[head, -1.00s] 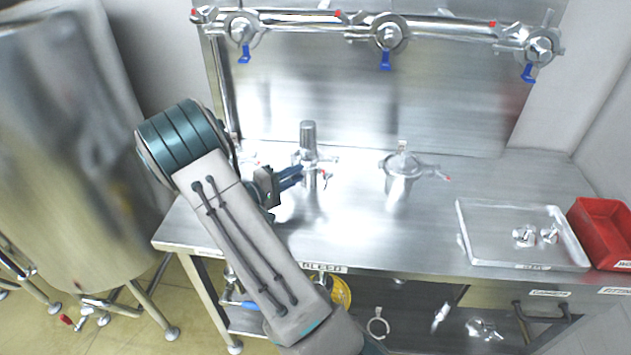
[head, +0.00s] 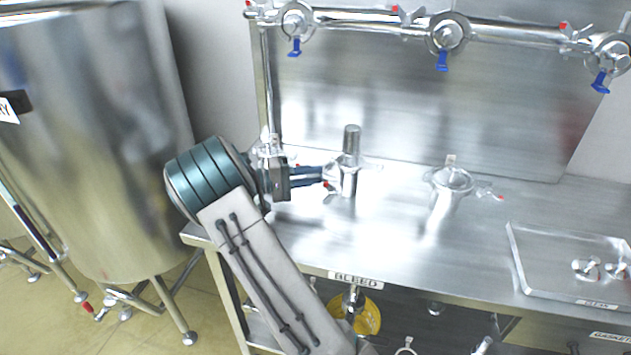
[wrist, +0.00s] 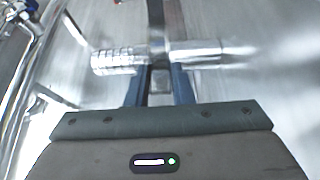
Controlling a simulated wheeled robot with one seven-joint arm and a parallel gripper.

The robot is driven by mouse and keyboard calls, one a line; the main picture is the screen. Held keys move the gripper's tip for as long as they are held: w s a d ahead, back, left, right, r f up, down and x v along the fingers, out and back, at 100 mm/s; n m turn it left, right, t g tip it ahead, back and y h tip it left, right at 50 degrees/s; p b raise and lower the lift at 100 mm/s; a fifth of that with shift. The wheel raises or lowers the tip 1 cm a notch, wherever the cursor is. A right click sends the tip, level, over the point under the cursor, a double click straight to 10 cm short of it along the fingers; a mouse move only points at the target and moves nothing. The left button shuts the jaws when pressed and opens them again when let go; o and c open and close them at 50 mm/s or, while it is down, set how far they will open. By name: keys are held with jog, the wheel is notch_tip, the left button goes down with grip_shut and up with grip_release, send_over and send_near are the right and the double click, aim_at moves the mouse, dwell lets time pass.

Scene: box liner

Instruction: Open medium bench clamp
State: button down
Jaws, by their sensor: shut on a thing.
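The medium clamp (head: 335,172) sits around the upright metal post (head: 351,150) at the left-middle of the bench. Its small red-tipped handle shows at the left of the post, by my fingertips. My gripper (head: 326,177) comes from the left with its blue fingers level, against the left side of the clamp. In the wrist view my gripper (wrist: 158,78) is shut on a narrow metal part, apparently the clamp handle. The post (wrist: 115,60) lies across the view just beyond the fingers. The fingers and glare hide the exact contact.
Another clamped fitting (head: 450,182) stands to the right on the bench (head: 400,240). Another fitting (head: 268,152) stands behind my wrist. A tray (head: 560,285) with small fittings lies at right. A steel tank (head: 100,150) stands at left. A valve pipe (head: 365,20) runs above.

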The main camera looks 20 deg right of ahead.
jog(key=shift+w+r, duration=0.2)
jog(key=shift+w, duration=0.2)
jog(key=c, duration=1.6)
grip_release()
jog(key=shift+o, duration=1.4)
jog(key=shift+d+f, duration=0.15)
jog(key=shift+d, duration=0.1)
jog(key=shift+a, duration=0.2)
jog(key=b+v, duration=0.1)
jog(key=v, duration=1.2)
jog(key=shift+w+a+b, duration=0.1)
jog(key=shift+a+b, duration=0.15)
jog(key=shift+b, duration=0.05)
